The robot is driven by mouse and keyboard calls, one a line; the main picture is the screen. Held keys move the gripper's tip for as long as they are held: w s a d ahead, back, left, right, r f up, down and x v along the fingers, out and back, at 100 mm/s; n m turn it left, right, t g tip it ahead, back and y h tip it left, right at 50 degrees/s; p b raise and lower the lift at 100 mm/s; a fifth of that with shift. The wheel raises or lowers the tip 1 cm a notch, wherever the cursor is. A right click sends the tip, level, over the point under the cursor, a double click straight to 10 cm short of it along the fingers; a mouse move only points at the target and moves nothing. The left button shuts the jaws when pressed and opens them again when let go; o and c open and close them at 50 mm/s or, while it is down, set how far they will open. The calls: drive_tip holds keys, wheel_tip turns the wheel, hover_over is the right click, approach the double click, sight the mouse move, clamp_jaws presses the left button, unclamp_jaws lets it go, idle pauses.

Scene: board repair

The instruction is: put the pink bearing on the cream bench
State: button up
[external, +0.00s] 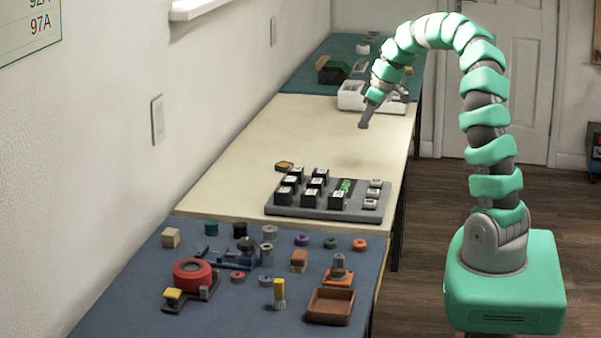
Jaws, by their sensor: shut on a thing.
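The cream bench (250,150) runs along the wall in the middle of the external view, between the blue bench and the green one. A small pinkish-red ring (238,277), which looks like the pink bearing, lies on the blue bench (120,290) among other parts. My gripper (364,124) points down above the cream bench, near its right side and well away from this ring. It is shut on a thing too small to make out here.
A grey board with black blocks (318,212) sits at the front of the cream bench. Purple (302,240), green (330,243) and orange (360,245) rings and a brown tray (330,306) are on the blue bench. The cream bench's middle is clear.

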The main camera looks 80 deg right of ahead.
drive_tip(key=s+d+m, duration=0.2)
drive_tip(key=s+d, duration=0.3)
drive_tip(key=s, duration=0.1)
drive_tip(key=shift+h, duration=0.3)
drive_tip(key=f, duration=1)
drive_tip(key=shift+w+d, duration=0.15)
drive_tip(key=shift+w, duration=0.1)
drive_tip(key=b, duration=0.1)
approach(358, 154)
drive_tip(key=shift+w+a+f, duration=0.25)
drive_tip(key=shift+a+f, duration=0.85)
drive_tip(key=shift+a, duration=0.15)
drive_tip(key=shift+w+d+r, duration=0.1)
drive_tip(key=shift+w+d, duration=0.15)
drive_tip(key=shift+d, duration=0.1)
drive_tip(key=shift+w+d+b, duration=0.2)
drive_tip(key=shift+d+b, duration=0.1)
drive_tip(key=shift+w+d, duration=0.3)
drive_tip(key=shift+d, duration=0.3)
drive_tip(key=shift+w+d, duration=0.3)
drive_tip(key=shift+w, duration=0.05)
drive_tip(key=shift+f+b, duration=0.65)
drive_tip(key=shift+f, duration=1.3)
